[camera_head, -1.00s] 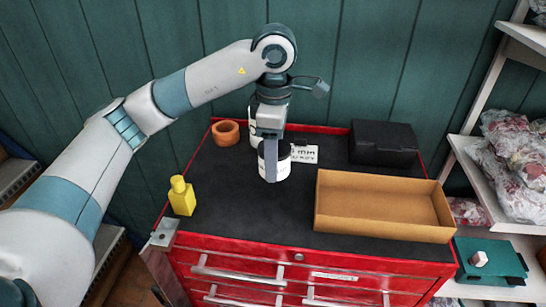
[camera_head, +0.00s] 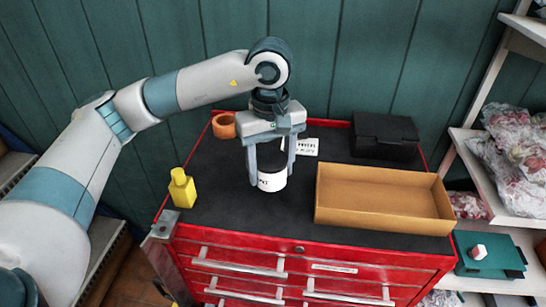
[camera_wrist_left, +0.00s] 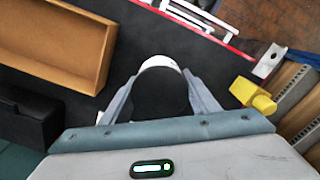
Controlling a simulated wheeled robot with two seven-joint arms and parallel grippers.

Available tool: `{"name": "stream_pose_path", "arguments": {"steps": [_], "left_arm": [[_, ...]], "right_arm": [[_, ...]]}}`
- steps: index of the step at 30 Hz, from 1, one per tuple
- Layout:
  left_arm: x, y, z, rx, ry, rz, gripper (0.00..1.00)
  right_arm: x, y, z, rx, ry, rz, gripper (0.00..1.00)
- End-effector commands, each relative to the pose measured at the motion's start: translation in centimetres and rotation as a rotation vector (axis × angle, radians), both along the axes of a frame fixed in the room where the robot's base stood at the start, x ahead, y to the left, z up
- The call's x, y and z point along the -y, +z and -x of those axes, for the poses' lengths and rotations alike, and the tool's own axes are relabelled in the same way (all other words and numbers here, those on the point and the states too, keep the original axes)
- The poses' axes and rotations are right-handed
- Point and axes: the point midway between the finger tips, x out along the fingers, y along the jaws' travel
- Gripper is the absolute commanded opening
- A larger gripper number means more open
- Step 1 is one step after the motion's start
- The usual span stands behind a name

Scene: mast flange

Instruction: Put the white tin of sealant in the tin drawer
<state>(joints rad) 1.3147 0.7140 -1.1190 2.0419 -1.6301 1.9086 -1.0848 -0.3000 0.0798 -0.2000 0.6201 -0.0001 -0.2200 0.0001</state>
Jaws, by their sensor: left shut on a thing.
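My left gripper (camera_head: 271,174) is shut on the white tin (camera_head: 271,182), with one finger on each side of it. The tin is white with a dark top and part of a printed label, and is upright over the black top of the red cabinet. I cannot tell whether it touches the top. In the left wrist view the dark tin top with its white rim (camera_wrist_left: 160,63) sits between the fingers. The cabinet's drawers (camera_head: 240,268) show at the front with silver handles and look shut. My right gripper is not in view.
An open cardboard box (camera_head: 385,225) stands to the right of the tin, a black case (camera_head: 384,135) behind it. A yellow bottle (camera_head: 182,188) stands to the left. An orange ring (camera_head: 223,126) and a white printed card (camera_head: 306,147) lie at the back.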

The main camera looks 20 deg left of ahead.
Motion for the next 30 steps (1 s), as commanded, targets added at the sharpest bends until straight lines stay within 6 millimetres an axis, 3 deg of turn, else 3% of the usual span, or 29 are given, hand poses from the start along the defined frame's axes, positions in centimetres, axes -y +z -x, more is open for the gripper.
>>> {"name": "stream_pose_path", "arguments": {"steps": [6, 12, 18, 30], "left_arm": [[0.0, -1.1, 1.3, -0.004, -0.409, -0.003, 0.25], [0.0, -1.8, 2.2, -0.007, -0.675, -0.001, 0.25], [0.0, -2.1, 2.6, -0.009, -0.78, 0.001, 0.25], [0.0, -2.1, 2.6, -0.009, -0.785, 0.001, 0.25]], "right_arm": [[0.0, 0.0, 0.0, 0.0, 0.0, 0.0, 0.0], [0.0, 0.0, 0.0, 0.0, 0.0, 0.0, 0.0], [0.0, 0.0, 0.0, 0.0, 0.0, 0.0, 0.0], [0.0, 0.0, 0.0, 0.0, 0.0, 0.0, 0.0]]}}
